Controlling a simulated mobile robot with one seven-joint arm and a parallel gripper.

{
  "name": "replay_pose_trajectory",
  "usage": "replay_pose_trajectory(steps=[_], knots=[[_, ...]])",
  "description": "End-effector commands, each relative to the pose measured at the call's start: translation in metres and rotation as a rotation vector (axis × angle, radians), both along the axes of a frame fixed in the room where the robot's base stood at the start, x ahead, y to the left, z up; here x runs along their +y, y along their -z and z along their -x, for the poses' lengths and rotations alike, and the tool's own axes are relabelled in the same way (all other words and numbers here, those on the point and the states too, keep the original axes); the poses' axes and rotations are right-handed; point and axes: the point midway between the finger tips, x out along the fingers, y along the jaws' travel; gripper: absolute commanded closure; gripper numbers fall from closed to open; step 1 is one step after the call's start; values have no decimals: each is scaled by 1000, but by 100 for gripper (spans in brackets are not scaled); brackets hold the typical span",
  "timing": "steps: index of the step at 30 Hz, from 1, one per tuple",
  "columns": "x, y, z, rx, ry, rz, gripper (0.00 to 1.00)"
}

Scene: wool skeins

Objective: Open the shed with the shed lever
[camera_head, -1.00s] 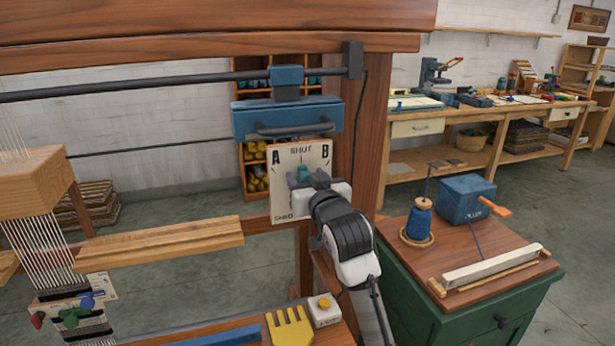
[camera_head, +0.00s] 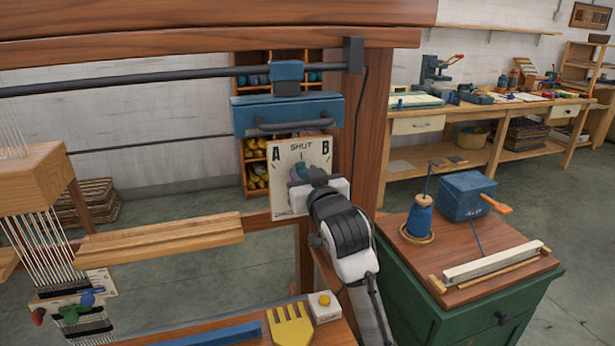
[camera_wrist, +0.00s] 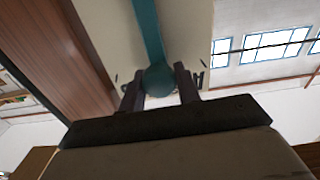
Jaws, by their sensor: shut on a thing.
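The shed lever is teal with a round knob (camera_wrist: 158,80); in the wrist view the knob sits between my two fingers and its bar runs up the pale panel. In the head view the lever (camera_head: 300,170) is mostly hidden by my gripper. The shed panel (camera_head: 283,158) is a cream plate marked A on the left, SHUT at the top middle and B on the right. My gripper (camera_wrist: 160,88) is shut on the knob, in front of the panel. Which mark the lever points at is hard to tell. The warp threads (camera_head: 40,245) hang at the left.
A dark wooden loom post (camera_head: 368,120) stands just right of the panel. A blue box with a handle (camera_head: 287,115) hangs above it. A yellow comb (camera_head: 290,325) and a button box (camera_head: 324,306) lie below my arm. A green cabinet (camera_head: 440,300) stands at the right.

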Motion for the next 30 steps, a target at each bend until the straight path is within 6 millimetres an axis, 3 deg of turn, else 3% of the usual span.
replay_pose_trajectory(steps=[18, 30], knots=[[36, 11, 12, -118, -1, 363, 100], [44, 14, 15, -149, 0, 457, 100]])
